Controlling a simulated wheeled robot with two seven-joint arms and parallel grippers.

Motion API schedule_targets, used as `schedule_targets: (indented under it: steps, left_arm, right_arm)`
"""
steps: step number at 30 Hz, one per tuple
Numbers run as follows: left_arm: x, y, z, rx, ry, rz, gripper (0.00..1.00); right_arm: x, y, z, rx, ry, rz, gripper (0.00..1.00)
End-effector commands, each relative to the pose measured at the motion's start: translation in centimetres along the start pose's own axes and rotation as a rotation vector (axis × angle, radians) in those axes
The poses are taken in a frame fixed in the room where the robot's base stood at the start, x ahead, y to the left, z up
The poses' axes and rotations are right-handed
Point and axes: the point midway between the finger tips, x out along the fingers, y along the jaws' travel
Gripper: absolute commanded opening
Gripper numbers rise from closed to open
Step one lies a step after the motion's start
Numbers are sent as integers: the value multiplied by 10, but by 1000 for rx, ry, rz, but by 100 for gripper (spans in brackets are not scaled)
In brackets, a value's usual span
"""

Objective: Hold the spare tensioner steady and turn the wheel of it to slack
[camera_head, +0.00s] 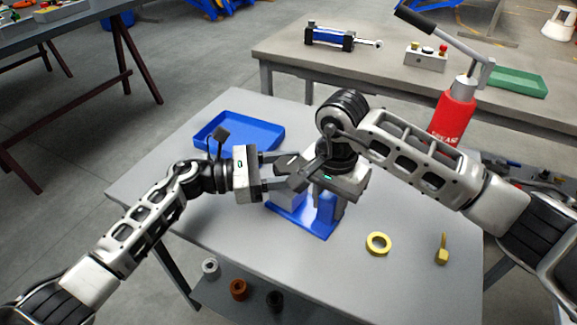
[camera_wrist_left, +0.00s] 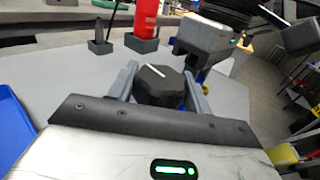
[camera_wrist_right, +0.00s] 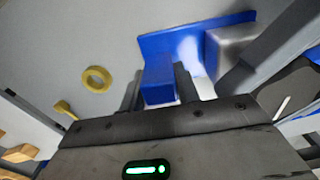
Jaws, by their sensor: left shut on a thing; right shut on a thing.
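The tensioner has a blue base plate (camera_head: 296,221) on the grey table, with a grey block and a blue upright (camera_head: 326,208). Its wheel (camera_wrist_left: 160,84) is a black faceted knob with a white line on its face. My left gripper (camera_wrist_left: 162,90) is shut on the wheel, one finger on each side. My right gripper (camera_wrist_right: 158,82) points down and is shut on the blue upright, which also shows in the right wrist view (camera_wrist_right: 157,92). The wheel shows at the right edge of the right wrist view (camera_wrist_right: 295,90). In the head view my right arm partly hides the tensioner.
A blue tray (camera_head: 240,132) lies behind the left gripper. A yellow ring (camera_head: 378,244) and a yellow piece (camera_head: 442,250) lie at the right front. A red grease container (camera_head: 455,115) stands behind my right arm. Several rings sit on a lower shelf (camera_head: 245,300).

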Motion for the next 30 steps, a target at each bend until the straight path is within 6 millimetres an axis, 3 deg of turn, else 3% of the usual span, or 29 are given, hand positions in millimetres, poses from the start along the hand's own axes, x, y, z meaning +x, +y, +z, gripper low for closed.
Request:
schedule_targets:
  steps: [11, 12, 14, 23, 26, 30]
  left_arm:
    - [0, 0, -1, 0, 2, 27, 26]
    - [0, 0, -1, 0, 2, 27, 57]
    - [0, 0, -1, 0, 2, 27, 71]
    - [-2, 0, 0, 0, 1, 26, 71]
    - [-10, 0, -1, 0, 2, 27, 71]
    - [-35, 0, -1, 0, 4, 28, 71]
  right_arm:
    - [-2, -1, 0, 1, 0, -3, 0]
    - [-2, -1, 0, 1, 0, -3, 0]
    - [-2, -1, 0, 1, 0, -3, 0]
    - [-2, -1, 0, 1, 1, -4, 0]
    - [-2, -1, 0, 1, 1, -4, 0]
    - [-2, -1, 0, 1, 2, -4, 0]
